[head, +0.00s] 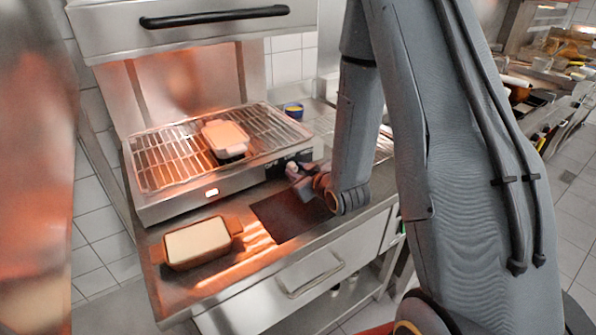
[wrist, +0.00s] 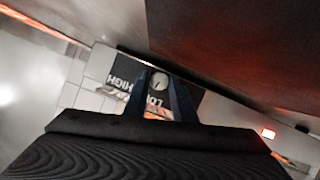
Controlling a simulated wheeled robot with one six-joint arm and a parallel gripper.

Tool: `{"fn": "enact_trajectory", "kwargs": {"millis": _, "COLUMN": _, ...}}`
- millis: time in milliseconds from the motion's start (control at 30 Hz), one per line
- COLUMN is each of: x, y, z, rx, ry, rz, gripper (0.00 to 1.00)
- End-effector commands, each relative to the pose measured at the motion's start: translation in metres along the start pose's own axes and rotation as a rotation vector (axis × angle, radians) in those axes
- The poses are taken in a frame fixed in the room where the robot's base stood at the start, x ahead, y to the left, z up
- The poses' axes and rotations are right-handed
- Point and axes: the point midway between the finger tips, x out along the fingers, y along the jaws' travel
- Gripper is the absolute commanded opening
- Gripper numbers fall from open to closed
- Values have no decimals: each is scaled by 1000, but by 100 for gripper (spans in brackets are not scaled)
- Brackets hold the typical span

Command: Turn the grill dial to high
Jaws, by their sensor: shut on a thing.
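The grill (head: 160,200) stands on the steel counter, its dial panel (head: 275,172) at the right end of its front. The dial (wrist: 160,81) is a small round light-grey knob on a black panel. The words HIGH and LOW show upside down beside it in the wrist view. My gripper (head: 298,181) is at the panel, and in the wrist view my gripper (wrist: 161,92) has its dark fingers shut on the dial, one on each side. The fingers hide part of the labels. I cannot tell exactly where the dial points.
A lit orange lamp (head: 212,192) is on the grill front. A dish (head: 226,138) sits on the grill rack (head: 165,160). Another filled dish (head: 198,243) and a dark mat (head: 288,214) are on the counter in front. A small blue bowl (head: 293,110) stands behind right.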

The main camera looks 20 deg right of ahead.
Motion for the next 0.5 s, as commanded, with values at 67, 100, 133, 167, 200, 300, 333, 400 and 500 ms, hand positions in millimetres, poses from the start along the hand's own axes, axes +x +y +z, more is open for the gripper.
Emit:
{"fn": "enact_trajectory", "kwargs": {"millis": 67, "x": 0, "y": 1, "z": 0, "rx": 3, "ry": 0, "rz": 3, "gripper": 1}}
{"fn": "enact_trajectory", "kwargs": {"millis": 100, "x": 0, "y": 1, "z": 0, "rx": 5, "ry": 0, "rz": 2, "gripper": 1}}
{"fn": "enact_trajectory", "kwargs": {"millis": 133, "x": 0, "y": 1, "z": 0, "rx": 6, "ry": 0, "rz": 1, "gripper": 1}}
{"fn": "enact_trajectory", "kwargs": {"millis": 167, "x": 0, "y": 1, "z": 0, "rx": 7, "ry": 0, "rz": 1, "gripper": 1}}
{"fn": "enact_trajectory", "kwargs": {"millis": 200, "x": 0, "y": 1, "z": 0, "rx": 8, "ry": 0, "rz": 0, "gripper": 1}}
{"fn": "enact_trajectory", "kwargs": {"millis": 300, "x": 0, "y": 1, "z": 0, "rx": 13, "ry": 0, "rz": -3, "gripper": 1}}
{"fn": "enact_trajectory", "kwargs": {"millis": 333, "x": 0, "y": 1, "z": 0, "rx": 14, "ry": 0, "rz": -4, "gripper": 1}}
{"fn": "enact_trajectory", "kwargs": {"millis": 400, "x": 0, "y": 1, "z": 0, "rx": 20, "ry": 1, "rz": -6, "gripper": 1}}
{"fn": "enact_trajectory", "kwargs": {"millis": 500, "x": 0, "y": 1, "z": -1, "rx": 35, "ry": 1, "rz": -11, "gripper": 1}}
